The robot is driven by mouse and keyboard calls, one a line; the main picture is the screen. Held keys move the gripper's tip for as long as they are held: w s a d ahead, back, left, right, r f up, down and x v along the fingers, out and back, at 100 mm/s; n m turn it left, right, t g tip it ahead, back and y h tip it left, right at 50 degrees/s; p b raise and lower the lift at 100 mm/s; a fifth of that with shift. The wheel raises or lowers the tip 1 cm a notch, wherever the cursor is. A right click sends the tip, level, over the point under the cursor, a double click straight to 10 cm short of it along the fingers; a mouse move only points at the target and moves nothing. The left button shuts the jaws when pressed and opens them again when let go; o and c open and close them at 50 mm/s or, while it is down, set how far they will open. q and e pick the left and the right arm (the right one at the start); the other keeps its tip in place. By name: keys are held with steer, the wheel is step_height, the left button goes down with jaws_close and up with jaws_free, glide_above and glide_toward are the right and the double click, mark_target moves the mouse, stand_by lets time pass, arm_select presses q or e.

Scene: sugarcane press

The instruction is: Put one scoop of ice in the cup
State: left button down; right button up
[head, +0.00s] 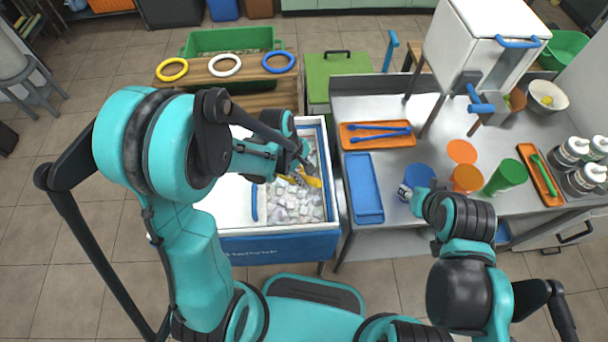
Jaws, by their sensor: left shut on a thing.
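The blue ice box (280,247) stands left of the metal counter, and its open part holds ice cubes (290,210). My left gripper (297,170) is over the ice and shut on a yellow scoop (312,181). The scoop is low at the ice, and the gripper hides part of it; I cannot tell whether ice is in it. On the counter are a blue cup (420,175), an orange cup (467,179) and a green cup (507,175). My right gripper (408,192) is at the blue cup's near side; its fingers are too hidden to read.
An orange tray with blue tongs (378,141) and a blue tray (364,188) lie on the counter's left. The white press (490,45) stands behind the cups. Bottles (580,165) crowd the right. Colored rings (225,64) lie behind the ice box.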

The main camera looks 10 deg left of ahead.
mark_target(319, 184)
arm_select(q)
steer(key=shift+y, duration=0.4)
steer(key=r+p, duration=0.2)
steer(key=r, duration=0.1)
steer(key=r+p, duration=0.1)
steer(key=r, duration=0.1)
steer(key=shift+s+d+r+p, duration=0.1)
steer(key=shift+s+d+p, duration=0.2)
steer(key=shift+d+p, duration=0.1)
steer(key=shift+s+d+r+t+y, duration=0.15)
steer(key=shift+s+d+t+y, duration=0.2)
steer(key=shift+d, duration=0.15)
steer(key=shift+s+d+r+t+y, duration=0.15)
steer(key=shift+s+d+t+y, duration=0.2)
steer(key=shift+d, duration=0.1)
steer(key=shift+s+d+r+t+y, duration=0.2)
steer(key=shift+s+d+t+y, duration=0.1)
steer(key=shift+d+y, duration=0.2)
steer(key=shift+s+d+r+t+y, duration=0.15)
steer(key=shift+s+d+t+y, duration=0.15)
steer(key=shift+d+y, duration=0.15)
steer(key=c, duration=1.9)
jaws_free()
jaws_close()
